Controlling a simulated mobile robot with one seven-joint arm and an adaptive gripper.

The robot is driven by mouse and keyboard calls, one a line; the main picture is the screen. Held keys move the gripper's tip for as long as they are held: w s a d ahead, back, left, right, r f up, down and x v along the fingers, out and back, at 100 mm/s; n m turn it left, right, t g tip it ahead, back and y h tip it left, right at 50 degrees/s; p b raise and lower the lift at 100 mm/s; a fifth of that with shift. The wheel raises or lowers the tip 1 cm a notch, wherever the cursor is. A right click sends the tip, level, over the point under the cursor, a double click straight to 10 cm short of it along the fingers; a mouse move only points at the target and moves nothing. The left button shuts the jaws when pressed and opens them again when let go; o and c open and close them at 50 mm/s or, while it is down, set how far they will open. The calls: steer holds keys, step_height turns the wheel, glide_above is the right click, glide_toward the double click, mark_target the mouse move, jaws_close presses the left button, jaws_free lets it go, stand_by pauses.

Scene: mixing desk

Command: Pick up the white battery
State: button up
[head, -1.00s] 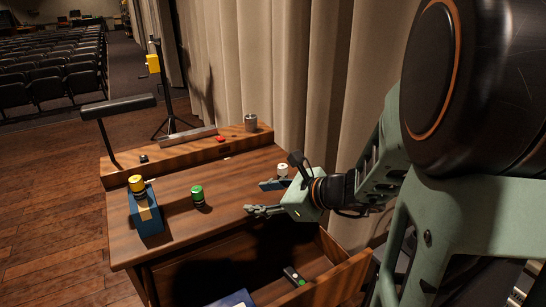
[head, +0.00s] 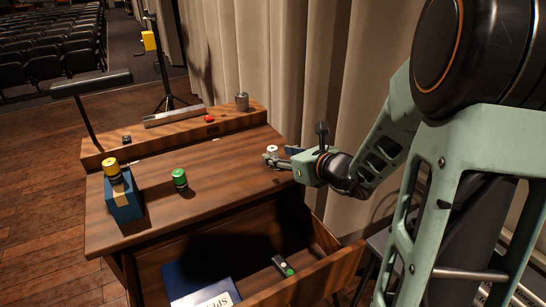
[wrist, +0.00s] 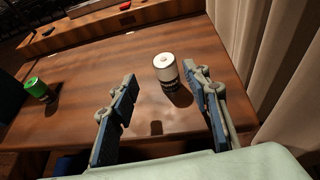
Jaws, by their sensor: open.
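The white battery (wrist: 166,69) stands upright on the desktop near its right end, with a white top and a dark lower part. In the head view the white battery (head: 272,150) shows just beyond my gripper's fingers. My gripper (head: 280,157) is open and empty, low over the desk. In the wrist view my gripper (wrist: 162,103) has its two blue-padded fingers spread wide. The battery is ahead of the gap, nearer the right finger. I cannot tell whether that finger touches it.
A green battery (head: 180,181) stands mid-desk. A yellow-topped battery (head: 112,170) is on a blue box (head: 124,201) at the left. Below, an open drawer (head: 318,273) holds a dark device (head: 283,265) and a booklet (head: 203,287). A raised shelf (head: 190,129) runs along the back; a curtain hangs right.

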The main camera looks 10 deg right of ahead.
mark_target(276, 152)
steer(key=shift+d+p+x, duration=0.2)
steer(key=shift+p+x, duration=0.05)
steer(key=shift+x, duration=1.2)
steer(key=shift+d+p+x, duration=0.15)
steer(key=shift+p+x, duration=0.05)
steer(key=shift+x, duration=1.3)
steer(key=shift+w+d, duration=0.1)
steer(key=shift+w, duration=0.05)
steer(key=shift+c, duration=0.3)
jaws_close()
